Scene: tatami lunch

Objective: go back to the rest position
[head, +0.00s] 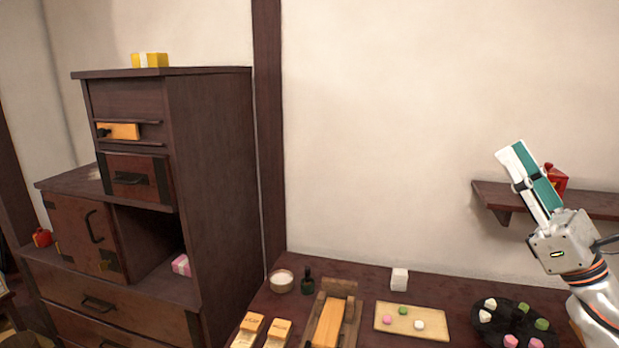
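My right gripper (512,150) is raised at the right side of the head view, in front of the wall and the wall shelf. Its arm comes up from the lower right corner. A long white piece and a teal face show side by side at its end, slanting up to the left. I cannot tell from this angle whether the fingers are open or shut. It is clear of the table top. My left gripper is not in view.
A dark table (375,278) below bears a tan board (408,325) with small sweets, a black round tray (520,322), a white cube (399,279), a bowl (281,282) and a dark bottle (308,285). A wooden cabinet (210,180) stands left. A wall shelf (495,198) holds a red object (556,176).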

